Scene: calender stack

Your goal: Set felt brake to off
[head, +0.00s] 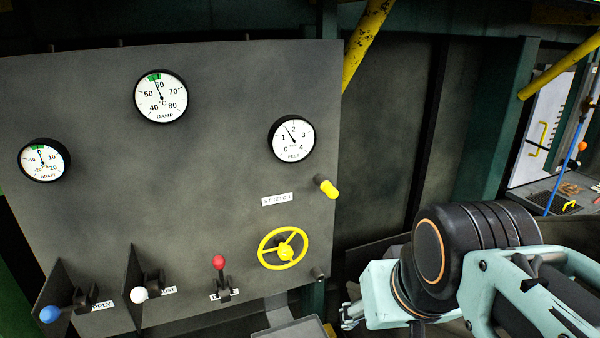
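No label reading "felt brake" can be made out on the dark grey panel (190,200). A red-knobbed lever (219,263) stands upright at the panel's lower middle, its label mostly hidden behind its base. A white-knobbed lever (139,294) and a blue-knobbed lever (50,314) are to its left, with partly covered labels. A yellow handwheel (283,248) is to its right, below a label reading "STRETCH". My gripper (350,314) shows at the lower right of the handwheel, apart from it, partly cut off by the frame's bottom; its opening is unclear.
A yellow knob (327,188) sticks out at the panel's right edge. Gauges marked DAMP (161,97) and FELT (292,139) and a left gauge (44,160) sit above. Upright plates flank the white and blue levers. Yellow bars (366,40) cross the upper right.

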